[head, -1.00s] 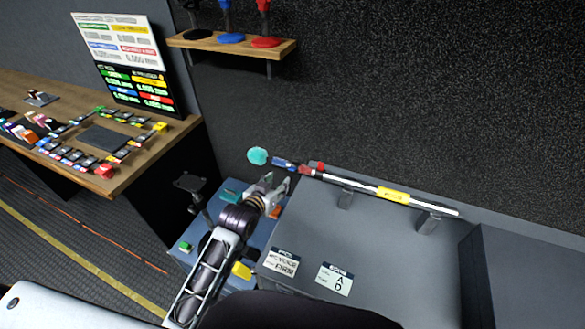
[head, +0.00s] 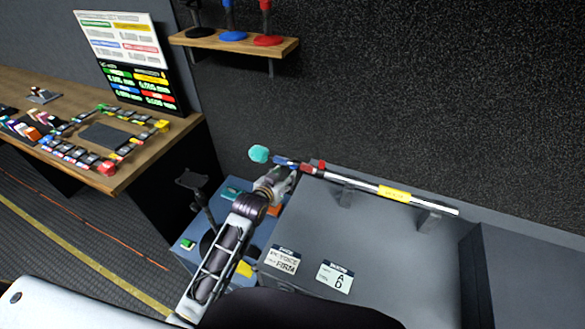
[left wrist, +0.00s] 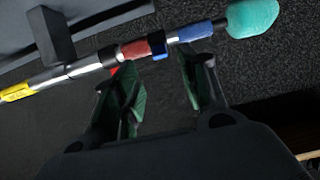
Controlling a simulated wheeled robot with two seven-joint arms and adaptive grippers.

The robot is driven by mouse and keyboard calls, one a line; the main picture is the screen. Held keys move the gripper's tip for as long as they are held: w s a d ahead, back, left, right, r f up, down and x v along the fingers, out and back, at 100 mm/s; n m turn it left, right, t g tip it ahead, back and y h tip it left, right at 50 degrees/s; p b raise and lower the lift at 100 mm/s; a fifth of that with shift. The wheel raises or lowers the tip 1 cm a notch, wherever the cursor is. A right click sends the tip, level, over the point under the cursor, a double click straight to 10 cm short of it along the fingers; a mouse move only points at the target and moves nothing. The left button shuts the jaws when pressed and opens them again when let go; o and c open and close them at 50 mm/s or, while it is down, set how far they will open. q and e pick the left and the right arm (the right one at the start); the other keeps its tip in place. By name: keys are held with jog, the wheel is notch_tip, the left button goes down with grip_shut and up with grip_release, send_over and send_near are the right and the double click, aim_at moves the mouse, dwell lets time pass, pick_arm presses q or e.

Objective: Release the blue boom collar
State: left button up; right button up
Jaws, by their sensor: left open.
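The boom pole lies across two dark brackets on the grey case, with a teal tip (head: 259,154) at its left end. Its blue collar (head: 286,161) is beside the tip, followed by a red collar (head: 307,169). In the left wrist view the blue collar (left wrist: 195,32) sits between the teal tip (left wrist: 252,18) and a dark section by the red collar (left wrist: 135,50). My left gripper (left wrist: 157,72) is open and empty just short of the pole; its right finger is near the blue collar. In the head view the left gripper (head: 288,178) partly hides the blue case. My right gripper does not show.
A yellow band (head: 394,194) marks the pole's right part. Two labels (head: 335,277) lie on the grey case (head: 400,265). A black stand (head: 192,182) rises left of my arm. A wooden desk (head: 150,160) is at left, and a shelf (head: 235,42) is on the wall.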

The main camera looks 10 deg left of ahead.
aim_at(292, 167)
pick_arm(q)
jog(key=shift+x, duration=4.4)
grip_shut()
jog(key=shift+f, duration=0.1)
jog(key=shift+f, duration=0.1)
jog(key=shift+s+f+t+b, duration=0.15)
jog(key=shift+f+t+b, duration=0.1)
jog(key=shift+t+b, duration=0.4)
